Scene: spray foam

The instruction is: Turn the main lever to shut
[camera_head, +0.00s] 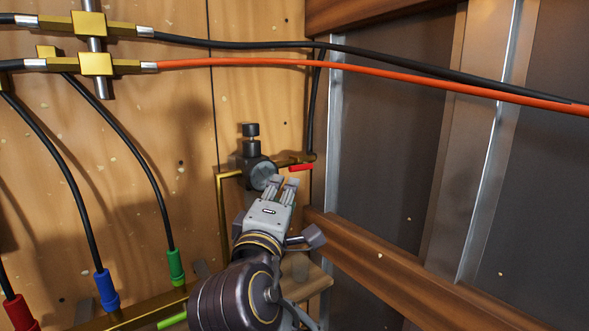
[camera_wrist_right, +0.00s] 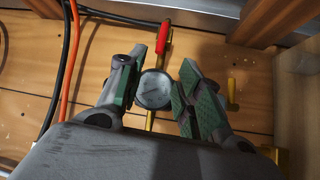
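The main lever, with a red handle (camera_head: 300,167), sits on a brass pipe right of a round gauge (camera_head: 263,174) on the wooden wall. My right gripper (camera_head: 284,182) reaches up in front, its fingertips just below the handle in the head view. In the right wrist view, the gripper (camera_wrist_right: 163,60) is open, with a gap between its green-padded fingers. The gauge (camera_wrist_right: 154,90) shows through that gap. My left gripper is out of view.
A black knob (camera_head: 251,131) stands above the gauge. An orange hose (camera_head: 400,78) and black hoses cross above. Hoses with green (camera_head: 175,268), blue (camera_head: 107,291) and red ends hang at left. A wooden rail (camera_head: 400,270) and dark panels bound the right side.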

